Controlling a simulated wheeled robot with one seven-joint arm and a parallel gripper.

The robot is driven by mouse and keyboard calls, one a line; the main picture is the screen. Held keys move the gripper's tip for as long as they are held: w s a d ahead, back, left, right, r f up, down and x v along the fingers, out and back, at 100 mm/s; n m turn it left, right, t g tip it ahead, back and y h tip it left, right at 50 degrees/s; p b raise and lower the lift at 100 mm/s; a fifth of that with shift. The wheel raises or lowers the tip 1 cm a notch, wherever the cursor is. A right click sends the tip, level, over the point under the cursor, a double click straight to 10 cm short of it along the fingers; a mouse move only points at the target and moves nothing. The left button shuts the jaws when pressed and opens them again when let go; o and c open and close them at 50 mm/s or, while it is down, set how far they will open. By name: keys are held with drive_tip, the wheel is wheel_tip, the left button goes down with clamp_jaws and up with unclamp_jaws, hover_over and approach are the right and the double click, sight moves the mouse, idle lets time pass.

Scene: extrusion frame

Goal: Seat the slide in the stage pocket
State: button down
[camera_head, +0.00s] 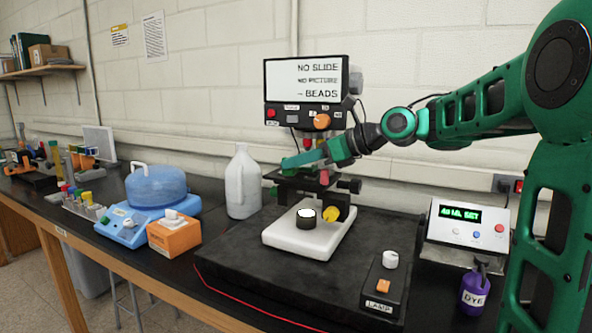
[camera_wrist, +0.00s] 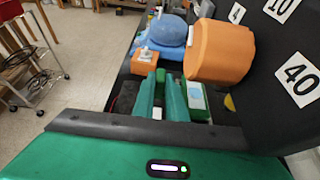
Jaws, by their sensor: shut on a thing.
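The microscope stage (camera_head: 300,183) stands below the black screen head, over a white base (camera_head: 285,238). My gripper (camera_head: 303,160) reaches in from the right, its green fingers pointing left just above the stage. In the wrist view, the two fingers (camera_wrist: 160,92) are close together, shut on the slide. The slide is mostly hidden by the fingers, and its tilt is unclear. A pale and green piece (camera_wrist: 196,97) lies right of the fingers; I cannot tell what it is. The stage pocket is not clear in either view.
A large orange knob (camera_wrist: 218,52) with a black numbered panel sits close to the fingers. The screen (camera_head: 306,79) reads "NO SLIDE". A white jug (camera_head: 243,185) stands left of the stage. A lamp box (camera_head: 385,284) and dye bottle (camera_head: 474,290) stand at the front right.

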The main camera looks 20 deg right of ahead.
drive_tip(key=shift+w+d+f, duration=0.1)
drive_tip(key=shift+f, duration=0.65)
drive_tip(key=c, duration=1.8)
unclamp_jaws()
drive_tip(key=v, duration=1.2)
